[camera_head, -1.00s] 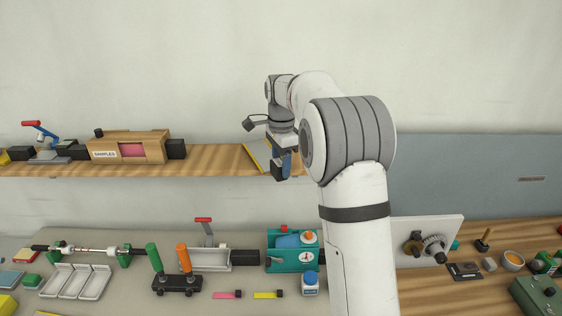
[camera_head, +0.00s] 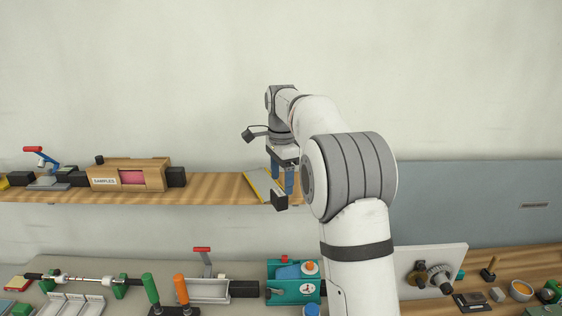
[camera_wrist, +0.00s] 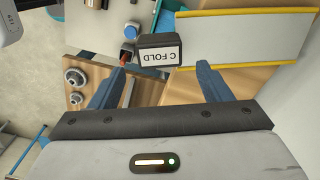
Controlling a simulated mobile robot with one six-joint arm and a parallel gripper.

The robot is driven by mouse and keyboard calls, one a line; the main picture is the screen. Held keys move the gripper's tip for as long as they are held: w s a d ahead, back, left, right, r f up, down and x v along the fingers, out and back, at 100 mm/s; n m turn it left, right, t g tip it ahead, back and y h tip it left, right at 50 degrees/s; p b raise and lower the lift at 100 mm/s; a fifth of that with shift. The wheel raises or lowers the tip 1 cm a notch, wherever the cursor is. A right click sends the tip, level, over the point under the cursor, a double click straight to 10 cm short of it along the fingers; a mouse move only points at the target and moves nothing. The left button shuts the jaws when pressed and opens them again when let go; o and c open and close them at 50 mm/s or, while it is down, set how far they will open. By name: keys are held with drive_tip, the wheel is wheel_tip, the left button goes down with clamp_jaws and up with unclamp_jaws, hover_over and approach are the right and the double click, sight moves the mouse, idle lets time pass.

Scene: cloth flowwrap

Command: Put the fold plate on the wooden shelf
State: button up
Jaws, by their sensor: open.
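The fold plate (camera_head: 257,182) is a grey plate with yellow side edges, lying on the wooden shelf (camera_head: 215,187). Its black end block (camera_head: 279,202) sticks out at the shelf's front edge. In the wrist view the plate (camera_wrist: 248,38) rests over the wood, and the block, labelled C FOLD (camera_wrist: 160,52), shows beyond and between my two blue fingers. My gripper (camera_head: 282,185) is open and empty, just above the block in the head view. The fingers look apart from the block. My gripper hides part of the plate in the head view.
A wooden SAMPLES box (camera_head: 128,174) and a red-handled clamp (camera_head: 44,168) stand further left on the shelf. The shelf between box and plate is clear. The bench below holds a teal device (camera_head: 292,283) and several tools. A wall stands behind the shelf.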

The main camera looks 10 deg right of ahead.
wheel_tip(320, 180, up, 8)
drive_tip(key=f, duration=0.1)
drive_tip(key=s+r+n+t, duration=0.15)
drive_tip(key=s+n, duration=0.35)
drive_tip(key=s, duration=0.5)
drive_tip(key=s+f+n+t, duration=0.1)
drive_tip(key=s+f+n, duration=0.4)
drive_tip(key=s, duration=0.7)
drive_tip(key=s+f+n+t, duration=0.2)
drive_tip(key=s+f+n, duration=0.3)
drive_tip(key=s+f, duration=0.4)
drive_tip(key=s+a, duration=0.1)
drive_tip(key=s, duration=0.3)
drive_tip(key=shift+s+f+n, duration=0.2)
drive_tip(key=shift+s+n, duration=0.05)
drive_tip(key=shift+n, duration=0.15)
wheel_tip(320, 180, down, 9)
drive_tip(key=g+b, duration=0.1)
drive_tip(key=b, duration=0.6)
drive_tip(key=shift+w+b, duration=0.2)
drive_tip(key=shift+b, duration=0.1)
drive_tip(key=shift+f, duration=0.1)
